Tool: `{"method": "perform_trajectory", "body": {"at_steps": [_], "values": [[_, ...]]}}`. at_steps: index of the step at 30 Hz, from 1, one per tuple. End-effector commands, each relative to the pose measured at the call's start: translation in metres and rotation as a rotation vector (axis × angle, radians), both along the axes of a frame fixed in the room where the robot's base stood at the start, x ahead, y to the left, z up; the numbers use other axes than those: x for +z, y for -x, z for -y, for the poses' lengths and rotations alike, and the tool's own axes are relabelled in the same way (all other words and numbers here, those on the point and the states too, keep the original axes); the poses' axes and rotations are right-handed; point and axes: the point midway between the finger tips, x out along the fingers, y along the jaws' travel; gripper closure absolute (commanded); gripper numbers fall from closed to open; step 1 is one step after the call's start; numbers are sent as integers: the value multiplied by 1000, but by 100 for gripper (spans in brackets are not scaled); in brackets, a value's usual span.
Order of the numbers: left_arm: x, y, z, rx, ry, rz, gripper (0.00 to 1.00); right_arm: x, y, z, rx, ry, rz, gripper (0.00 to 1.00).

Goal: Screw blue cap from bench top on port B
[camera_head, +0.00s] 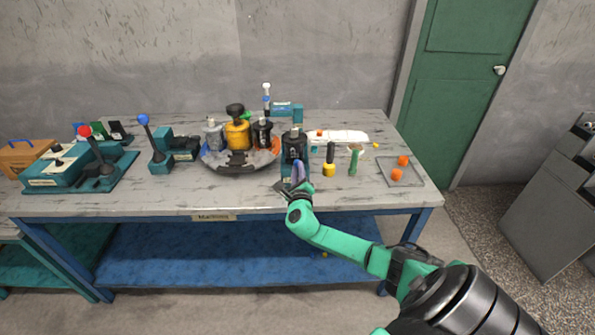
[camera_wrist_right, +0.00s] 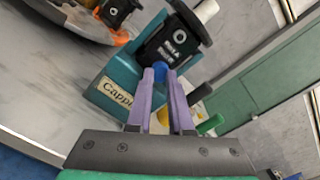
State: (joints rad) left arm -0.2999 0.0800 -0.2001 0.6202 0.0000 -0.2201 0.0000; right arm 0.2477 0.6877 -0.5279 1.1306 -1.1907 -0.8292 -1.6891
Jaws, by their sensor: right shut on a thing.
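My right gripper (camera_head: 297,177), with purple fingers, is at the front of the black motor (camera_head: 294,145) on its teal stand. In the right wrist view my gripper (camera_wrist_right: 162,76) is shut on a blue cap (camera_wrist_right: 160,67) between its fingertips. The cap is right at the lower front face of the black motor (camera_wrist_right: 175,42); I cannot tell whether it touches the port or is threaded on. The port itself is hidden behind the cap. The teal stand (camera_wrist_right: 118,72) carries a label starting "Capp". My left gripper is not in view.
A turntable (camera_head: 235,165) with several motors stands left of the stand. Right of it are a black-and-yellow tool (camera_head: 329,162), a green-handled tool (camera_head: 354,162) and a tray (camera_head: 411,183) with orange pieces (camera_head: 397,174). The bench front left is clear.

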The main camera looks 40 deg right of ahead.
Motion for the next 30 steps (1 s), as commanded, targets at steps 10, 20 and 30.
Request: {"method": "perform_trajectory", "body": {"at_steps": [10, 20, 30], "values": [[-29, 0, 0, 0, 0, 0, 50, -10, 1, 0, 1, -295, 210, 100], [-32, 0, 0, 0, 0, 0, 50, -5, 0, 0, 1, -377, 274, 100], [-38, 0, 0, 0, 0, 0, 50, -4, -1, 0, 3, -444, 326, 57]]}}
